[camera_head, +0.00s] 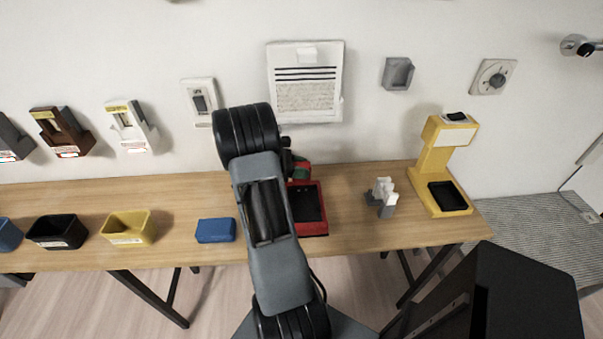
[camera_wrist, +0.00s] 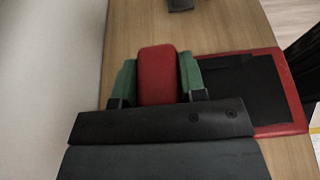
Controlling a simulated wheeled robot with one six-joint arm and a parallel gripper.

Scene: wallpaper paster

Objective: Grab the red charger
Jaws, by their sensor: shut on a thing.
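The red charger (camera_head: 322,206) stands on the wooden table, partly hidden behind my arm in the head view. Its red base with a black pad shows at the right in the wrist view (camera_wrist: 286,72). My gripper (camera_wrist: 158,78) has green fingers, one on each side of a red upper block, and is shut on it. The join between this block and the base is hidden by the gripper. In the head view my gripper (camera_head: 301,171) is mostly hidden behind the arm, with a bit of green showing.
A blue block (camera_head: 215,231) and a yellow bin (camera_head: 127,228) lie to the left on the table (camera_head: 345,236). A small grey holder with white pieces (camera_head: 382,198) and a yellow charger-like stand (camera_head: 437,160) are to the right. The wall is close behind.

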